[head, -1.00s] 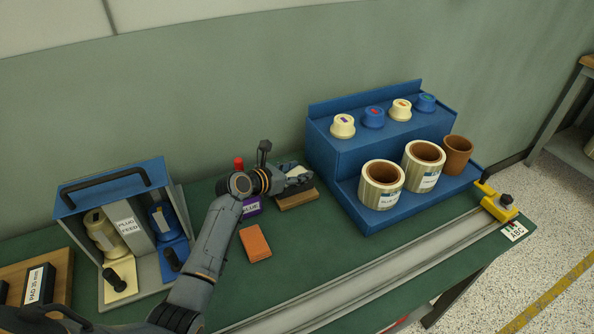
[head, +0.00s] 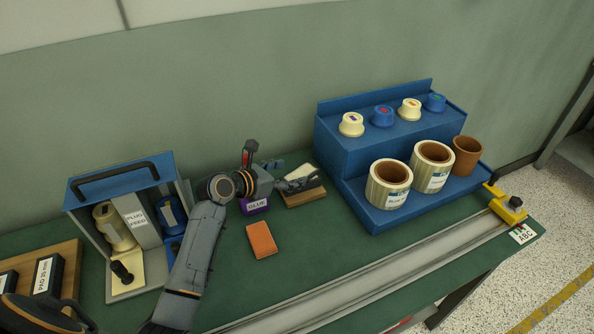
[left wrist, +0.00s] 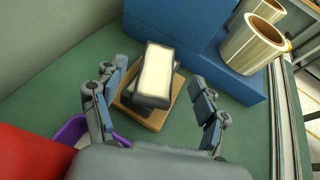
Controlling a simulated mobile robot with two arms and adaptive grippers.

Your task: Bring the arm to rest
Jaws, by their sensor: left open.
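My left gripper (head: 298,184) is at the end of the arm that comes in from the lower left, low over the bench near the wooden board (head: 303,198). In the left wrist view its two fingers (left wrist: 160,112) are spread wide and nothing is held between them. In the head view the gripper partly hides the board and block. My right gripper is not in view.
A purple holder marked GLUE (head: 256,206) stands close to the wrist; an orange-brown block (head: 261,240) lies in front. A blue stepped stand (head: 345,150) with rolls and caps is at right, a plug feed box (head: 90,190) at left. A metal rail (head: 370,278) runs along the front.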

